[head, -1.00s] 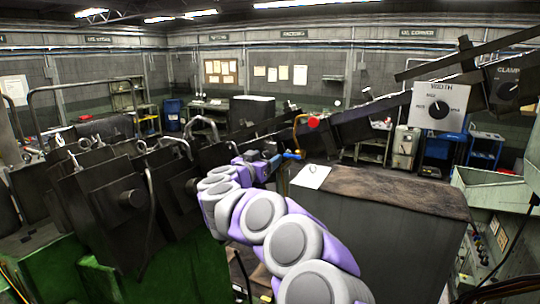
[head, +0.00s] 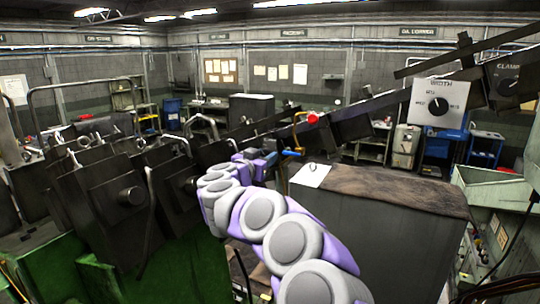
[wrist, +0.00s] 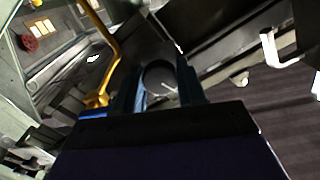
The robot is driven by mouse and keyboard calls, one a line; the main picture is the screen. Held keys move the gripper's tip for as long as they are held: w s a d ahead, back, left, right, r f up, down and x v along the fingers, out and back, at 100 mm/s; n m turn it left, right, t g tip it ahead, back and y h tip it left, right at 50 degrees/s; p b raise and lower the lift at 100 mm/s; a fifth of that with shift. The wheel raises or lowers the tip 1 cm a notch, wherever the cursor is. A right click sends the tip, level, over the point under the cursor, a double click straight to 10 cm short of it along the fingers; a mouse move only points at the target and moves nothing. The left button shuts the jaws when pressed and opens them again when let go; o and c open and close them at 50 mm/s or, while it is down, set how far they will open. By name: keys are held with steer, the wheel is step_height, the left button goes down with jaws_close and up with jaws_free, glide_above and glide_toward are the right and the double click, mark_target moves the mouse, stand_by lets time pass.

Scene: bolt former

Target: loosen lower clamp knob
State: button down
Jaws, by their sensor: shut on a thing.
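In the wrist view a dark round knob (wrist: 160,80) sits between the two fingers of my gripper (wrist: 160,96). The gripper is shut on it, one finger on each side. A pale line crosses the knob's face. In the head view my gripper (head: 266,163) is at the end of my purple and white arm, by the dark machine rail. The held knob is too small or hidden to make out there.
A grey cabinet (head: 375,230) stands right of my arm. A WIDTH dial plate (head: 438,103) is farther right.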

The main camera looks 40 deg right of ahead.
steer(key=shift+w+m+b, duration=0.1)
steer(key=shift+m+b, duration=3.6)
steer(key=shift+m, duration=1.4)
steer(key=c, duration=0.5)
jaws_free()
steer(key=v, duration=0.8)
steer(key=shift+a, duration=0.1)
